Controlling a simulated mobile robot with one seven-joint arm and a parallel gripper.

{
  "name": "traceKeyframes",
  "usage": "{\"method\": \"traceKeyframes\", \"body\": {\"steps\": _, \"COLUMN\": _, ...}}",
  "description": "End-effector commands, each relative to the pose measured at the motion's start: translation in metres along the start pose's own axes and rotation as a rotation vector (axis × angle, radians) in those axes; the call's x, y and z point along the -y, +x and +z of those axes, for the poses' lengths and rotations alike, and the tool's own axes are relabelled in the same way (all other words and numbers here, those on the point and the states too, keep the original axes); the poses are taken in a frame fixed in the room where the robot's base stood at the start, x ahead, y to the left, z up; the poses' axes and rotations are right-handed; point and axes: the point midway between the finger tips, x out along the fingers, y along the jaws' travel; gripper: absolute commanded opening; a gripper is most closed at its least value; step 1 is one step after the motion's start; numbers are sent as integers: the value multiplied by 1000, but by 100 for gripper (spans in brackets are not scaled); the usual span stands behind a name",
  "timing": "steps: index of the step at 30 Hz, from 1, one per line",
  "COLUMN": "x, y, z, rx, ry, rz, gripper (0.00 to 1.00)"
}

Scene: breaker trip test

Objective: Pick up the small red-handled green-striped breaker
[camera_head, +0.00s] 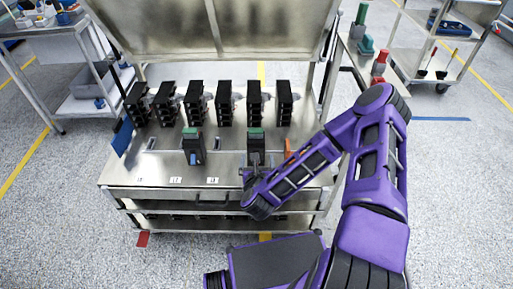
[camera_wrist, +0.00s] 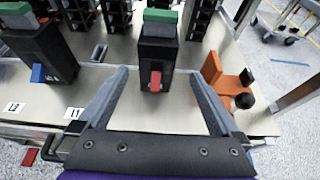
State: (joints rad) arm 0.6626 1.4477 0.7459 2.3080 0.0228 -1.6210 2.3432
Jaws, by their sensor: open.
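The breaker with the red handle (camera_wrist: 155,50) is black with a green stripe on top and stands on the metal bench. In the wrist view it is ahead of my open gripper (camera_wrist: 159,85), roughly centred between the two fingers, with its red handle facing me. It also shows in the head view (camera_head: 256,143), partly hidden by my gripper and arm. A similar breaker with a blue handle (camera_wrist: 42,52) and green stripe stands to its left, also in the head view (camera_head: 192,147). Nothing is held.
A row of black breakers (camera_head: 225,103) stands along the back of the metal bench (camera_head: 225,172). An orange object with a black knob (camera_wrist: 228,82) sits close to the right of the red-handled breaker. White labels (camera_head: 175,181) mark the front edge, and bare bench lies between the two green-striped breakers.

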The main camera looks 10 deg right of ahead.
Motion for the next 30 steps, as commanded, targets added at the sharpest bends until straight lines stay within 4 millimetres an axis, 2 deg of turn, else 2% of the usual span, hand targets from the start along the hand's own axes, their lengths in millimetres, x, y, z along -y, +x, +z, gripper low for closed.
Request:
{"method": "traceKeyframes", "body": {"steps": 3, "x": 0, "y": 29, "z": 0, "rx": 4, "ry": -3, "rz": -1, "gripper": 100}}
{"method": "traceKeyframes", "body": {"steps": 10, "x": 0, "y": 75, "z": 0, "rx": 2, "ry": -4, "rz": 0, "gripper": 100}}
{"method": "traceKeyframes", "body": {"steps": 19, "x": -2, "y": 99, "z": 2, "rx": 1, "ry": -5, "rz": 2, "gripper": 100}}
{"method": "traceKeyframes", "body": {"steps": 27, "x": -5, "y": 137, "z": 9, "rx": 1, "ry": -5, "rz": 1, "gripper": 100}}
{"method": "traceKeyframes", "body": {"steps": 30, "x": -5, "y": 144, "z": 9, "rx": 0, "ry": -5, "rz": 2, "gripper": 100}}
